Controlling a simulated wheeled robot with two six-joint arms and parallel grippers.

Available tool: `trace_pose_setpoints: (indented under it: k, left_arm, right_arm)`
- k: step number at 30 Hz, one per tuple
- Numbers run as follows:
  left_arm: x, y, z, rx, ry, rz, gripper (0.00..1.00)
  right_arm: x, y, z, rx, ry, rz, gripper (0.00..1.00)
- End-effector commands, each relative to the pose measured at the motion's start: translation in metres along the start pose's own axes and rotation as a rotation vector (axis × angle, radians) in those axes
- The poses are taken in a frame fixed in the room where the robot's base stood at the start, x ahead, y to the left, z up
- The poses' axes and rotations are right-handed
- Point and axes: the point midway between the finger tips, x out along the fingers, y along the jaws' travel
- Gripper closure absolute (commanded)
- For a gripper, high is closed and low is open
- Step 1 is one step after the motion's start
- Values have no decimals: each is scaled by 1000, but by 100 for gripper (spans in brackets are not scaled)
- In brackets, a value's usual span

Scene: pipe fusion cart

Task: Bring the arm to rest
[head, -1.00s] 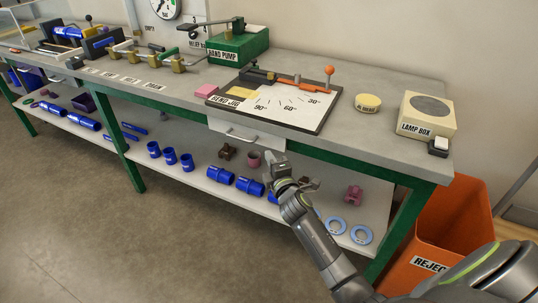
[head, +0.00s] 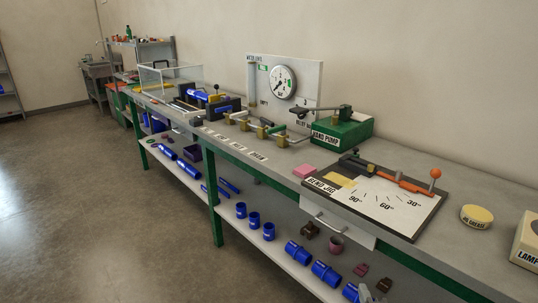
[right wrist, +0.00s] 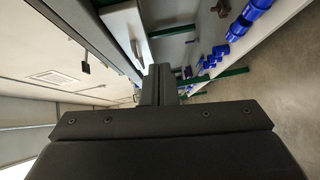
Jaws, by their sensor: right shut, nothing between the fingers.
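My right gripper (head: 367,294) shows only as a small grey tip at the bottom edge of the head view, in front of the lower shelf. In the right wrist view its dark fingers (right wrist: 160,85) are together, with nothing between them. The drawer front and the blue fittings lie beyond the fingers there, apart from them. The rest of my right arm is out of the head view. My left gripper is in neither view.
The long workbench (head: 270,178) carries a bend jig (head: 375,207), a green hand pump (head: 342,130) and a gauge board (head: 310,75). Blue fittings (head: 326,273) lie on the lower shelf. A drawer (head: 335,222) hangs under the bench top. Open floor (head: 100,220) lies at the left.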

Motion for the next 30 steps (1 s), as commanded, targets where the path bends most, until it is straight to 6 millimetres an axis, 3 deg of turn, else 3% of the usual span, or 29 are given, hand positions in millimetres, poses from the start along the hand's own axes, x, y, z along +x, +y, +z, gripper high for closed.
trace_pose_setpoints:
  k: [5,8,11,15,19,24,27,30]
  left_arm:
    - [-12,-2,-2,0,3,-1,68]
    - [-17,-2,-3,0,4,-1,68]
    - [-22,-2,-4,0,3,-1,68]
    - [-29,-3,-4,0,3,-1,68]
    - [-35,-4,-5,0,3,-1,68]
    - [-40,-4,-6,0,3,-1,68]
    - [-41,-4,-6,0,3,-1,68]
    - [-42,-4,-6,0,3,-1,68]
  right_arm:
    - [-30,-120,28,249,-84,-278,100]
    - [-63,-187,44,404,-169,-429,100]
    - [-108,-248,60,554,-280,-566,100]
    - [-185,-321,81,746,-471,-730,100]
    - [-267,-372,97,901,-679,-848,100]
    - [-360,-409,111,1040,-925,-934,100]
    - [-394,-419,115,1084,-1019,-955,100]
    - [-411,-423,117,1105,-1067,-963,100]
